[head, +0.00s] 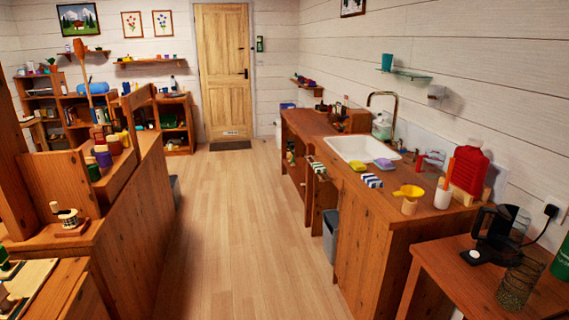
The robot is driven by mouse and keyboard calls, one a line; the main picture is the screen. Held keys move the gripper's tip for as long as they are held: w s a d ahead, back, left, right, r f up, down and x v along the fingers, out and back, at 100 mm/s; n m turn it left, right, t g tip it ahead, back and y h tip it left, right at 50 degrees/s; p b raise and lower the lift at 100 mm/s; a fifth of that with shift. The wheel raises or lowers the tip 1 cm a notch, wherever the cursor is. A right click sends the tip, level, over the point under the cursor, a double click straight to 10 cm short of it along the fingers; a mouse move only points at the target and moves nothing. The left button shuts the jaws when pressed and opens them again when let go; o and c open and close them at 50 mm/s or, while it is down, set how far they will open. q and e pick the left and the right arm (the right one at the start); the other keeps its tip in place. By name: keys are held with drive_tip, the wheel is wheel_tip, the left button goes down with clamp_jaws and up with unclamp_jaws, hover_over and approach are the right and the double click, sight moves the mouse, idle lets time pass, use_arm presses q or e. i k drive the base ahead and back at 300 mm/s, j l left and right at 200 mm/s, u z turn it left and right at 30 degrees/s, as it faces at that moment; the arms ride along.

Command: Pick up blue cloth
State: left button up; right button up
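A small blue-and-white striped item (372,180), which looks like a folded cloth, lies on the wooden counter (397,211) near its front edge, just in front of the sink. Another small striped item (318,168), darker with white, is at the counter's front edge further back; its exact colour is hard to tell. Neither of my grippers is in view, and nothing shows them touching these items.
A white sink (352,148) is set in the counter, with yellow (360,166) and purple (384,164) blocks beside it. A yellow funnel (410,192) and white cup (442,198) stand nearby. A grey bin (330,236) stands below. The wooden floor (235,225) between the furniture is clear.

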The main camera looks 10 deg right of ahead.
sight(371, 180)
drive_tip(key=i+z, duration=0.15)
drive_tip(key=i, duration=0.3)
drive_tip(key=i+j+z, duration=0.2)
drive_tip(key=i, duration=0.2)
drive_tip(key=i+j+z, duration=0.15)
drive_tip(key=i, duration=0.3)
drive_tip(key=i+j+z, duration=0.15)
drive_tip(key=i, duration=0.25)
